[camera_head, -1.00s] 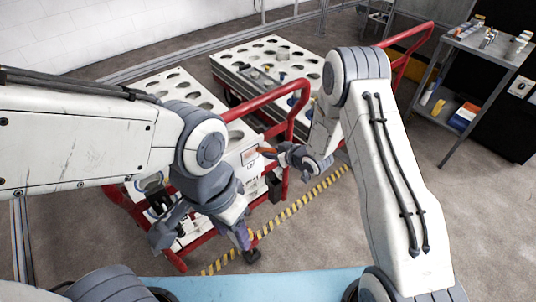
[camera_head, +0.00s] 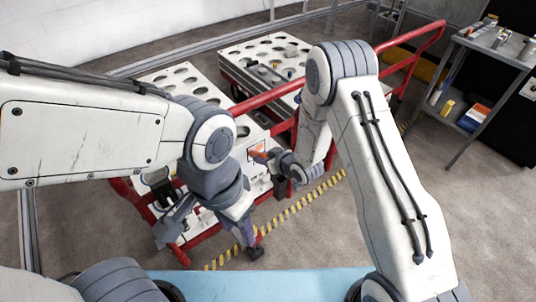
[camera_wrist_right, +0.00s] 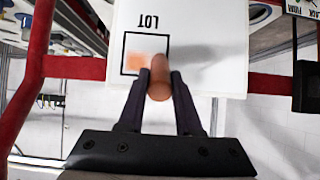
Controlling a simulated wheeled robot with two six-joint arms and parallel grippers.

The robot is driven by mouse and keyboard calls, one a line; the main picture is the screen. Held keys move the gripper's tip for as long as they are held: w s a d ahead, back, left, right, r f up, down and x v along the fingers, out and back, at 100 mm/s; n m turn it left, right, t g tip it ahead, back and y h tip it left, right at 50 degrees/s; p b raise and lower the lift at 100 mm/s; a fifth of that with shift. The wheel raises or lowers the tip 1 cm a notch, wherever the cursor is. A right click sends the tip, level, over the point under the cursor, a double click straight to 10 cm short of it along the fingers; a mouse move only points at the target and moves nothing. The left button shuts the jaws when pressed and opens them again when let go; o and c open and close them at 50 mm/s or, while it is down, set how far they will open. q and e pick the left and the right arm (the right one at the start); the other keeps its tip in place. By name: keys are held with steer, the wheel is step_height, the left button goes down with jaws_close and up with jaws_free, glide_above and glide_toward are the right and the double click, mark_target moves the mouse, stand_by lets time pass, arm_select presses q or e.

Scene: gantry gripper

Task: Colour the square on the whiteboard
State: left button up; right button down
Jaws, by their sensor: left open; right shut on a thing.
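The whiteboard (camera_wrist_right: 215,38) is a white panel on the red-railed cart, upside down in the right wrist view, with "LOT" printed beside a black-outlined square (camera_wrist_right: 124,48). A soft orange patch (camera_wrist_right: 139,61) covers part of the square; the rest I can see is white. My right gripper (camera_wrist_right: 160,82) is shut on an orange-brown marker (camera_wrist_right: 160,73), whose far end overlaps the square's edge. I cannot tell whether it touches the board. In the head view, my right gripper (camera_head: 277,160) is at the board. My left gripper (camera_head: 210,243) is open and empty, low beside the cart.
The cart's red rail (camera_head: 270,95) runs close to both arms. A second white perforated cart top (camera_head: 265,50) stands behind. A grey shelf (camera_head: 490,55) with bottles is at the right. Yellow-black floor tape (camera_head: 310,197) crosses open floor.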

steer(key=shift+s+a, duration=0.25)
steer(key=shift+a, duration=0.15)
steer(key=shift+s, duration=0.1)
steer(key=shift+s+d, duration=0.9)
steer(key=shift+s, duration=0.3)
steer(key=shift+s+d, duration=0.9)
steer(key=shift+s, duration=0.25)
steer(key=shift+s+d, duration=0.45)
steer(key=shift+s, duration=0.15)
steer(key=shift+s+d, duration=0.4)
steer(key=shift+s, duration=0.2)
steer(key=w+a+f+b, duration=0.1)
steer(key=w+a+b, duration=0.1)
steer(key=w+a, duration=0.2)
steer(key=shift+w+a+f, duration=0.15)
steer(key=shift+w+f, duration=0.15)
steer(key=shift+w, duration=0.7)
